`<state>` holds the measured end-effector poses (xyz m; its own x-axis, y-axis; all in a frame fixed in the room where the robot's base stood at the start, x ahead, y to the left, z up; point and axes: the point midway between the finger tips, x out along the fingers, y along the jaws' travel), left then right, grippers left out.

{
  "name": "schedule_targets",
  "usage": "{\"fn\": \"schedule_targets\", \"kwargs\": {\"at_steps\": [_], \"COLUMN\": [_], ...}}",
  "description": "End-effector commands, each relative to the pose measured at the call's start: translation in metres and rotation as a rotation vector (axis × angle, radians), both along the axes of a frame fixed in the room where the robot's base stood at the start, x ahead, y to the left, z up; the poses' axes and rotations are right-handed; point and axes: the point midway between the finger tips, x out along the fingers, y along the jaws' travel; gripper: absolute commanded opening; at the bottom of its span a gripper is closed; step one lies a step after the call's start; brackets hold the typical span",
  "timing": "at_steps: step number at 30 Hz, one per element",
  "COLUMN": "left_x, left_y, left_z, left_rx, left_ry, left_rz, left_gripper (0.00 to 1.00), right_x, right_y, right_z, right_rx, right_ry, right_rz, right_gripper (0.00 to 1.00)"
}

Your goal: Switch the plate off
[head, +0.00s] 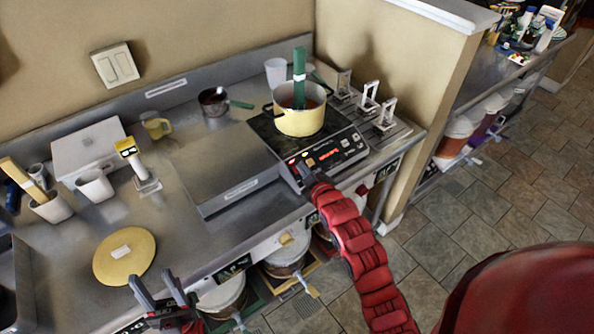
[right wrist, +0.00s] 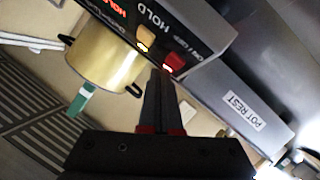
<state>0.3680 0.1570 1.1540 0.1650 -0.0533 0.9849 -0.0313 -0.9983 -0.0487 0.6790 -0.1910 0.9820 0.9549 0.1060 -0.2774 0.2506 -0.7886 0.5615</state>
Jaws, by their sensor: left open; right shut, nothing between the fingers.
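The hot plate (head: 345,152) sits on the steel counter with a yellow pot (head: 300,118) on it. Its front panel shows glowing red digits (head: 327,154). In the right wrist view, a red button (right wrist: 174,61) marked ON/OFF and a yellow button (right wrist: 146,36) marked HOLD both have lit marks beside them. My right gripper (right wrist: 160,74) is shut and empty, its tips just in front of the panel close to the red button; I cannot tell whether they touch it. In the head view the right gripper (head: 304,173) covers part of the panel's left end. My left gripper (head: 158,286) is open and empty at the counter's front edge.
A raised steel pot rest (head: 225,165) adjoins the plate on the left. A green-handled utensil (head: 299,75) stands in the pot. A small dark saucepan (head: 215,103), a yellow round lid (head: 124,256) and cups are on the counter. Buckets (head: 287,254) stand below.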

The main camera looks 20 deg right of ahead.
Motion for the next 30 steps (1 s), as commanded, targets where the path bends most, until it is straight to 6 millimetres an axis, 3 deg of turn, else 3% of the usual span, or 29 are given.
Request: {"fn": "schedule_targets", "kwargs": {"at_steps": [30], "left_x": [0.0], "left_y": [0.0], "left_z": [-0.0125], "left_rx": [0.0], "left_ry": [0.0], "left_rz": [0.0], "left_gripper": [0.5], "right_x": [0.0042], "right_y": [0.0014], "right_z": [-0.0086], "right_rx": [-0.001], "right_ry": [0.0], "right_rz": [0.0], "right_gripper": [0.0]}}
